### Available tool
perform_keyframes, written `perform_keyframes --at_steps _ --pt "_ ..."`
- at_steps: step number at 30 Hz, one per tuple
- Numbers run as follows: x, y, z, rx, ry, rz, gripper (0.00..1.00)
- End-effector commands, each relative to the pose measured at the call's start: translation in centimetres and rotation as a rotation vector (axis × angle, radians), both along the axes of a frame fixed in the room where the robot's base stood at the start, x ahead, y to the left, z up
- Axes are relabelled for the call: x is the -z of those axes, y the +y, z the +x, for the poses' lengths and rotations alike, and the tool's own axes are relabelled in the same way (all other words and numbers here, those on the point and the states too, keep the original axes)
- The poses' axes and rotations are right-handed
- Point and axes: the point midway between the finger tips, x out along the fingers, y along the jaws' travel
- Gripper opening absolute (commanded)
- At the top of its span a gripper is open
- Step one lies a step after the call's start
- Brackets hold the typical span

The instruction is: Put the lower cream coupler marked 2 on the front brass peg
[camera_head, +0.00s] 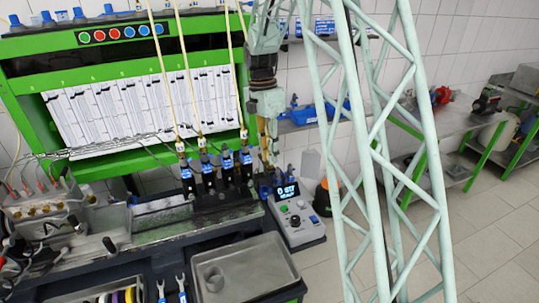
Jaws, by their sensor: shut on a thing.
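My gripper (268,150) hangs at the end of the mint arm, to the right of the row of blue-and-black injectors (208,172). It is shut on a small tan piece that I take for the cream coupler; the fingers mostly hide it and no mark 2 can be read. A cream line (241,14) runs down behind the arm towards the gripper. Three other cream lines (164,70) end in brass-coloured fittings on injectors. The injector second from the right (226,160) shows no line on top. I cannot make out which part is the front brass peg.
A green test bench (22,88) with a white tube panel stands behind. A control box (297,215) with a lit display is right of the injectors. A grey tray (248,268) with a round cup is in front. A mint lattice column of mine crosses the right side.

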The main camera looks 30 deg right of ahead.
Motion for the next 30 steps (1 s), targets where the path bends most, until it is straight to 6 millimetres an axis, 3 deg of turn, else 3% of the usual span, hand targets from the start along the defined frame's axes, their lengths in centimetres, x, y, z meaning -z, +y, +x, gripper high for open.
perform_keyframes --at_steps 30 --pt "0.89 0.0 -0.01 0.0 0.0 0.0 0.06"
